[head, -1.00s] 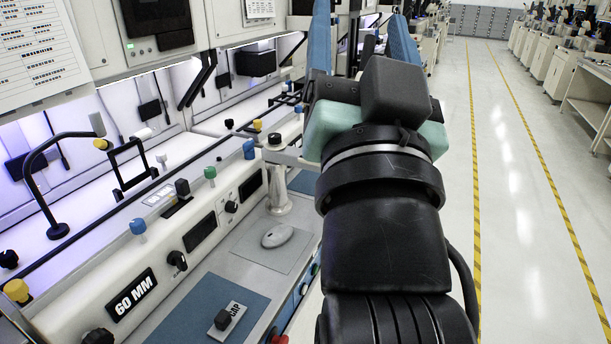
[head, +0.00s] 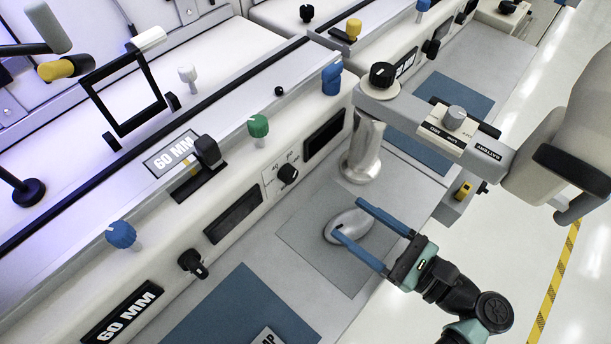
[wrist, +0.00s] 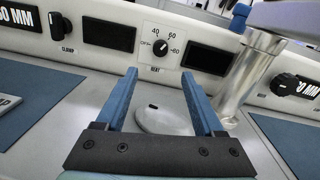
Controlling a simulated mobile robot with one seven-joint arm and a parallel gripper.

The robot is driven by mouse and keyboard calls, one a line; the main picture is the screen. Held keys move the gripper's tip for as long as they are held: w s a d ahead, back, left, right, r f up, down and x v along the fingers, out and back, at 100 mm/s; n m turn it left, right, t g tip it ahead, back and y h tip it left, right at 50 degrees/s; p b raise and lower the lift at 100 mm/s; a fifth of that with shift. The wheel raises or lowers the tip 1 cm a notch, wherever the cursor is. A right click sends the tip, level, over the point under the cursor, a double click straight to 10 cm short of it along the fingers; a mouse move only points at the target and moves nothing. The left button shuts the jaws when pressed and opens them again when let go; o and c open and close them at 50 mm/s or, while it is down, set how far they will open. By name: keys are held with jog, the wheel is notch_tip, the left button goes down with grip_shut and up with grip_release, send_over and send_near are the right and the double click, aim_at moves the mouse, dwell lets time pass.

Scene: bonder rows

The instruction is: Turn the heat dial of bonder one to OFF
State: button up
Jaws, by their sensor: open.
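The heat dial (head: 288,174) is a small black knob on a white plate in the bench's front panel. In the wrist view the dial (wrist: 160,53) has "HEAT" printed below and OFF, 40, 60 and 80 around it. Its pointer seems turned up and right, near 60, but is small. My gripper (head: 347,219) is open and empty, with two blue fingers over the desk, short of the panel. In the wrist view my gripper (wrist: 158,77) has its fingers on either side below the dial, apart from it. No "bonder one" label is readable.
A pale mouse-like object (head: 349,227) lies beneath the fingers on a grey mat. A metal post (head: 365,150) carrying a swing arm stands right of the dial. Another black knob (head: 193,263) is left, and a green knob (head: 258,126) is above. Dark display windows flank the dial.

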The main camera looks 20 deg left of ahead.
aim_at(293, 178)
jog(key=p+x, duration=0.1)
jog(key=x, duration=1.1)
grip_shut()
